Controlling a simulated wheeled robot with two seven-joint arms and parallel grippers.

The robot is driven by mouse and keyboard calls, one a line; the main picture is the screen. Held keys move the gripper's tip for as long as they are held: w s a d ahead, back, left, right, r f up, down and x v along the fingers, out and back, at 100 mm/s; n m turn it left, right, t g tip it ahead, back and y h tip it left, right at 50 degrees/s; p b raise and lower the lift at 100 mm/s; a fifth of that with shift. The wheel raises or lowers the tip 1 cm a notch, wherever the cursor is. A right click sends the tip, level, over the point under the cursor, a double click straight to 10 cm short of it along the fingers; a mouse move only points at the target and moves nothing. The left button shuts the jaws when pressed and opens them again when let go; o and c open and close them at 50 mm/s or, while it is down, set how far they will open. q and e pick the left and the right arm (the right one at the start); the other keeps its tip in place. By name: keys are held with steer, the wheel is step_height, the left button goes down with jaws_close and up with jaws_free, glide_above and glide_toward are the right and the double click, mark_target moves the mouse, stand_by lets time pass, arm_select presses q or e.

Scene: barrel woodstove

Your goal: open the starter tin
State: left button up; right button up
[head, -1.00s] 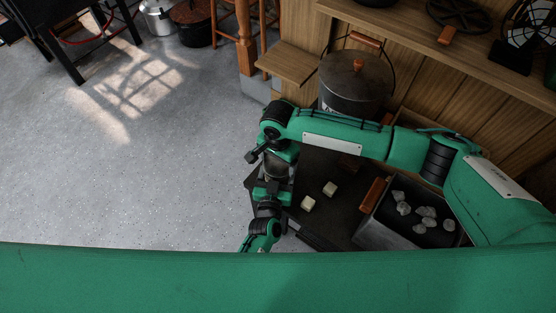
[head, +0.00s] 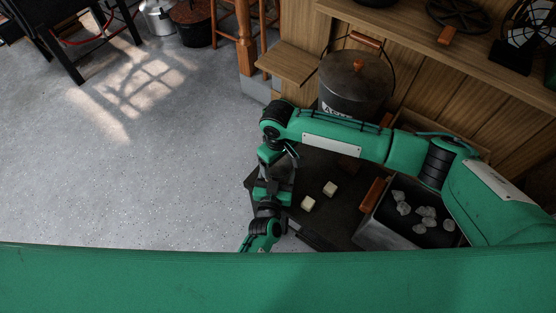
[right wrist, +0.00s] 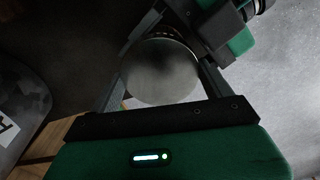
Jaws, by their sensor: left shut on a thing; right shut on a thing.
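The starter tin (right wrist: 160,72) shows in the right wrist view as a round grey metal face between the two fingers of my right gripper (right wrist: 162,80). The right gripper is shut on its lid end. My left gripper (right wrist: 215,35) reaches in from the upper right of that view and is shut on the tin's body. In the head view the right gripper (head: 274,158) is above the left gripper (head: 272,188), and they mostly hide the tin. I cannot tell whether the lid has come loose.
Two cream cubes (head: 330,188) lie on the dark surface (head: 318,170) beside the grippers. A box (head: 385,238) of pale lumps stands right of them. A lidded ash bucket (head: 357,85) is behind my right arm. Open floor (head: 180,180) lies to the left.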

steer(key=shift+n, duration=0.3)
steer(key=o, duration=1)
